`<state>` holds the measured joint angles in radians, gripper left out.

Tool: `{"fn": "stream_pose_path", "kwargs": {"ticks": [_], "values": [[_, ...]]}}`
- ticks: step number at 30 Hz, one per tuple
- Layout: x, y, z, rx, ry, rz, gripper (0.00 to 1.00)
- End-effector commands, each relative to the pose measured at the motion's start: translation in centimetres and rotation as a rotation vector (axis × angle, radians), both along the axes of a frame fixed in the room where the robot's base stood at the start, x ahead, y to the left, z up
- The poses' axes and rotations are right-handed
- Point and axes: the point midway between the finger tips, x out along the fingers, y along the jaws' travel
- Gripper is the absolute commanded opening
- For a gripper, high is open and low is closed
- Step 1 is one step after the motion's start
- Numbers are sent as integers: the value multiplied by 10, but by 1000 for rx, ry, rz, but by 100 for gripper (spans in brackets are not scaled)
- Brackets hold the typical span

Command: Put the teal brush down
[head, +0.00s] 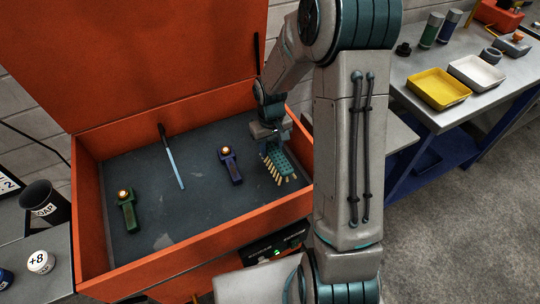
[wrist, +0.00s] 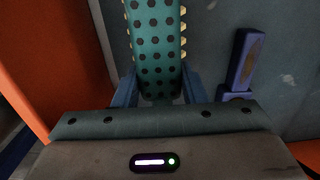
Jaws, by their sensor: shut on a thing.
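The teal brush (head: 279,163) has dark dots and pale yellowish bristles along its edge. It is at the right side of the orange bin (head: 87,205), over the dark grey floor. My gripper (head: 268,138) is shut on it from above. In the wrist view the teal brush (wrist: 156,45) runs up from between the two blue fingers of my gripper (wrist: 158,92). I cannot tell whether the brush touches the bin floor.
Inside the bin lie a dark blue brush-like tool (head: 231,165), a light blue-handled tool (head: 172,160) and a green tool (head: 127,210). The floor between them is bare. A bench at the right holds a yellow tray (head: 440,92) and a white tray (head: 478,74).

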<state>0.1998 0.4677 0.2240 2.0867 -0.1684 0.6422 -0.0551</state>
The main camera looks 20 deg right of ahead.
Motion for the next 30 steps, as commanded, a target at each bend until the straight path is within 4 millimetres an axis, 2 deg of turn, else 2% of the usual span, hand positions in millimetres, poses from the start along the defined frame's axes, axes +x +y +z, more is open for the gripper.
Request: {"fn": "stream_pose_path", "kwargs": {"ticks": [5, 12, 23, 24, 25, 30], "values": [[0, 0, -13, 0, 2, 1, 20], [0, 0, -42, 0, 2, 2, 20], [0, 0, -47, 0, -1, 1, 20], [0, 0, -46, 0, -1, 1, 49], [0, 0, -45, 0, -1, 1, 57], [0, 0, -45, 0, -1, 1, 60]]}}
